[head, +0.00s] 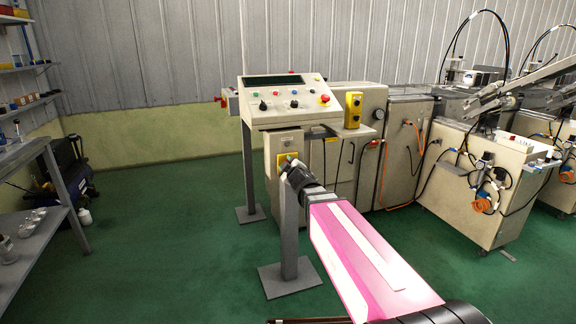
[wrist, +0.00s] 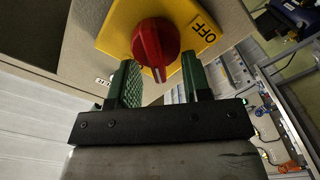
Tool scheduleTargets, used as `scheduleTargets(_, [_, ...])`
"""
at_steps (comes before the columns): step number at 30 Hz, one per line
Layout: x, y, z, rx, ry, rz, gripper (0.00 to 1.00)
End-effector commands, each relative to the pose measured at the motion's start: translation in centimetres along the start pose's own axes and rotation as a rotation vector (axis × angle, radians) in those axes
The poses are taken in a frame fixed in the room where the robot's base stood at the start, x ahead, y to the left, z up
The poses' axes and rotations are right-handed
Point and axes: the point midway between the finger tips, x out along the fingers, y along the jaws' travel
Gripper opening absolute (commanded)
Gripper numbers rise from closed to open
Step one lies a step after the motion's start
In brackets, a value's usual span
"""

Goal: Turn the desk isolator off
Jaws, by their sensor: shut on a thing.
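The desk isolator is a red rotary knob (wrist: 155,44) on a yellow plate (wrist: 118,20) printed OFF, seen close up in the wrist view. The OFF print is to the right of the knob there. The knob's grip runs nearly up and down in that view, with a pale mark at its lower end. My gripper (wrist: 160,62) has its green-padded fingers on both sides of the knob and is shut on it. In the head view the yellow plate (head: 279,155) shows on the desk's front box, and my gripper (head: 291,164) hides most of the knob.
The beige control desk (head: 287,118) stands above the isolator, with several buttons and a red button on yellow. A yellow box (head: 353,109) is at its right. A shelf rack (head: 40,190) stands at the far left. Green floor (head: 165,235) lies clear between.

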Motion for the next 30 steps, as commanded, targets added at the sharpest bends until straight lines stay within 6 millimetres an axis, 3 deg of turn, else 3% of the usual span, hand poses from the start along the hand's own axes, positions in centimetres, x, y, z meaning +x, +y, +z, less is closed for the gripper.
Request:
scheduleTargets(18, [0.1, -1.1, 0.2, -0.533, 0.004, 0.0, 0.21])
scheduleTargets(30, [0.1, -1.4, 0.4, -0.691, 0.003, 0.001, 0.21])
